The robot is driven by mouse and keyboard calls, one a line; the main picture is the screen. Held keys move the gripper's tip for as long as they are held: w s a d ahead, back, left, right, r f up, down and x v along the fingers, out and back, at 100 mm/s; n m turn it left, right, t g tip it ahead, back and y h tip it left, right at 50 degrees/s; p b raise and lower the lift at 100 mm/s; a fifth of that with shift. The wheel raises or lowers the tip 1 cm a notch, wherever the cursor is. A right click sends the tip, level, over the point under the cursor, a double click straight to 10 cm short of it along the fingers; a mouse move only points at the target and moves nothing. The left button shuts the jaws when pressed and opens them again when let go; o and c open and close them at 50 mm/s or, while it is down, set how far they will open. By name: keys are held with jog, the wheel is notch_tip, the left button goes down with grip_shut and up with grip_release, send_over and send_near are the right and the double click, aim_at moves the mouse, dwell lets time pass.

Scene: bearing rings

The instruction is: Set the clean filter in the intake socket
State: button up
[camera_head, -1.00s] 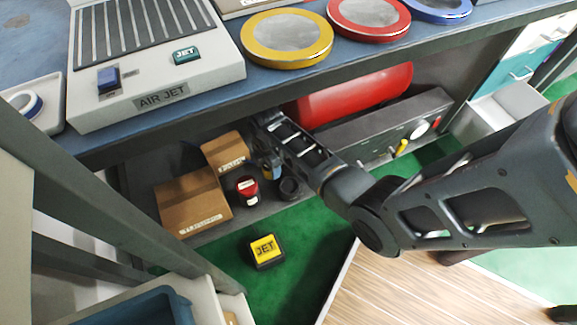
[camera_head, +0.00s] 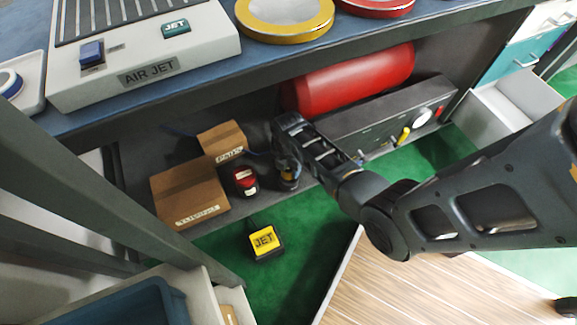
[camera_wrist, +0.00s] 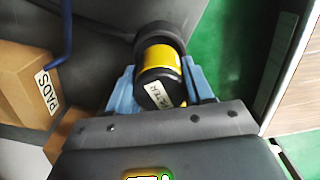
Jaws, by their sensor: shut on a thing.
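My gripper (camera_wrist: 161,90) has pale blue fingers, shut on a yellow filter (camera_wrist: 160,57) with a black end and a white label. In the wrist view, the filter's far end meets a dark round socket (camera_wrist: 160,32). I cannot tell how deep it sits in it. In the head view, my gripper (camera_head: 287,165) is low under the bench, right over the dark socket (camera_head: 289,186), and mostly hides the filter. A red canister (camera_head: 244,181) with a white label stands just left of the socket.
Two cardboard boxes, a large one (camera_head: 188,194) and a small one (camera_head: 222,140), stand left on the lower shelf. A red tank (camera_head: 350,78) and a grey panel (camera_head: 385,115) lie right. The bench edge (camera_head: 230,93) overhangs. A yellow JET pedal (camera_head: 264,241) sits on the green floor.

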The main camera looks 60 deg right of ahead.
jog(key=shift+f+b, duration=0.4)
jog(key=shift+f, duration=0.35)
jog(key=shift+f, duration=0.55)
dwell(1.4)
jog(key=o, duration=0.8)
notch_tip(320, 180, up, 11)
jog(key=p, duration=1.1)
dwell(0.4)
